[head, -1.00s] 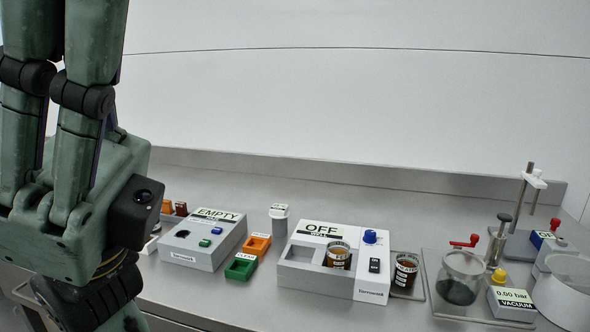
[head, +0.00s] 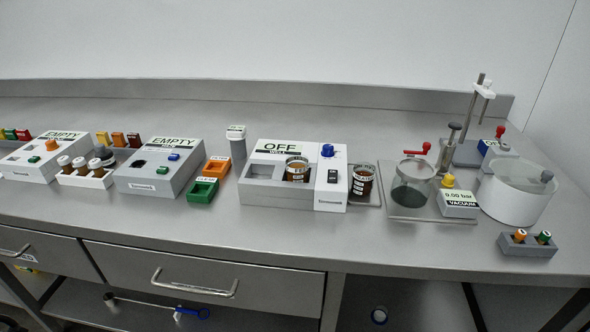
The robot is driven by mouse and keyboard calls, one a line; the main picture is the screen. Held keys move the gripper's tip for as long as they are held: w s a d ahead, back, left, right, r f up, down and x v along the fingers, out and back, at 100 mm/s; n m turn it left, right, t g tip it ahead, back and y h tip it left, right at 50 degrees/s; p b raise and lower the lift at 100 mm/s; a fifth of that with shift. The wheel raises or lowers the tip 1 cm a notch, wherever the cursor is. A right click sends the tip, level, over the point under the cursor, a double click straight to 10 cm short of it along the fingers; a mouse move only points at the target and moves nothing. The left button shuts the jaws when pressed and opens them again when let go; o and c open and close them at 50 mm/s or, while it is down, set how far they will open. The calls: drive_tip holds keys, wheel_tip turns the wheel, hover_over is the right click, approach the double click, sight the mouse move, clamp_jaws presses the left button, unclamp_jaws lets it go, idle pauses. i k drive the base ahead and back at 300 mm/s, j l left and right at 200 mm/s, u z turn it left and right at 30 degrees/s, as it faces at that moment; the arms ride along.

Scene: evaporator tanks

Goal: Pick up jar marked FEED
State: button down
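Two dark amber jars with pale labels stand on the bench. One jar (head: 297,172) sits in a well of the white block marked OFF (head: 262,172). The other jar (head: 362,186) stands just right of that block, on a small metal tray (head: 376,198). The lettering on both jars is too small to read, so I cannot tell which one is marked FEED. My gripper is not in view.
Left are grey blocks marked EMPTY (head: 168,180), a white rack (head: 88,181) of vials, and orange (head: 217,171) and green (head: 203,197) trays. Right are a glass vessel (head: 414,190), vacuum gauge (head: 459,207) and clear round tank (head: 518,205). The bench front (head: 300,235) is clear.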

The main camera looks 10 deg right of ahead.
sight(297, 172)
drive_tip(key=l+u, duration=0.2)
drive_tip(key=u, duration=0.15)
drive_tip(key=k+l+u, duration=0.15)
drive_tip(key=u, duration=0.25)
drive_tip(key=k+l+u, duration=0.15)
drive_tip(key=u, duration=0.2)
